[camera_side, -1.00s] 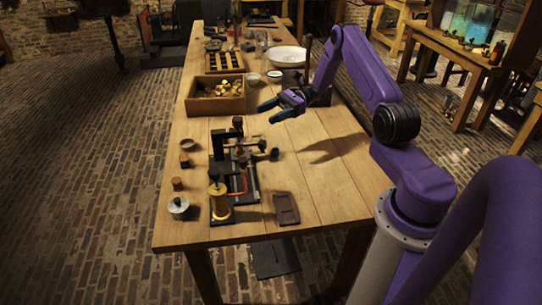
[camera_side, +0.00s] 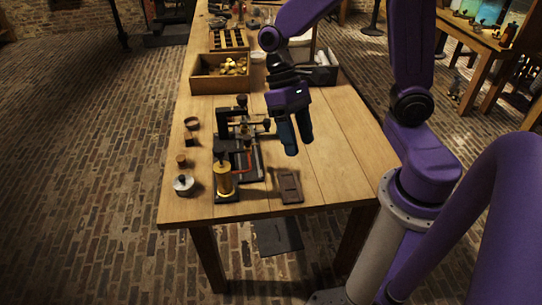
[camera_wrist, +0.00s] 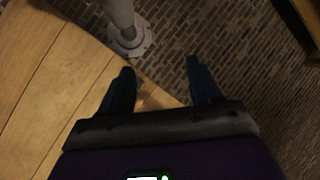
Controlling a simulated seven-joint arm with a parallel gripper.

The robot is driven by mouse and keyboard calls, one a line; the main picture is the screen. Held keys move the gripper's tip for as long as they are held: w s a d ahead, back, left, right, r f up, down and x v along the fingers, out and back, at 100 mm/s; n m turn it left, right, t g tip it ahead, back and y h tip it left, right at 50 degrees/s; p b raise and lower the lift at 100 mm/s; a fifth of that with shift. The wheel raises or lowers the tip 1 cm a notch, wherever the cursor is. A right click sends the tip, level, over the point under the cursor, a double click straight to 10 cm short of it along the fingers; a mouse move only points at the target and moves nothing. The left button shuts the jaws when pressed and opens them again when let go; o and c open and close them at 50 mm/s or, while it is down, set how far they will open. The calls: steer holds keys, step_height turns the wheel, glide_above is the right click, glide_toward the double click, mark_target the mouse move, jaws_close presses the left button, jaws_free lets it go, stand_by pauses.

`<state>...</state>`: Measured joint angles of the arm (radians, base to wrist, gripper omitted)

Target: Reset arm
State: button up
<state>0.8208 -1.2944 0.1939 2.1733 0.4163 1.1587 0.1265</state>
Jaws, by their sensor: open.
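My gripper (camera_side: 297,143) points down above the wooden table (camera_side: 345,150), to the right of the black apparatus, in the side view. Its two dark fingers are apart and nothing is between them. In the wrist view my gripper (camera_wrist: 158,66) shows both fingers spread, over the table's edge (camera_wrist: 45,90) and the brick floor.
A black apparatus with a brass cylinder (camera_side: 223,178) stands left of my gripper, beside a dark flat tray (camera_side: 289,187). A wooden box (camera_side: 219,73) of yellowish pieces stands behind. Small jars and lids, such as a silver one (camera_side: 183,185), sit at left. The table's right side is clear.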

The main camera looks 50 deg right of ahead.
steer(key=s+d+r+n+t+h, duration=0.1)
steer(key=s+n+t, duration=0.4)
steer(key=s+n, duration=0.4)
steer(key=shift+s+d+r+n+t+h, duration=0.3)
steer(key=shift+d+r+n+h, duration=0.1)
steer(key=shift+n, duration=0.8)
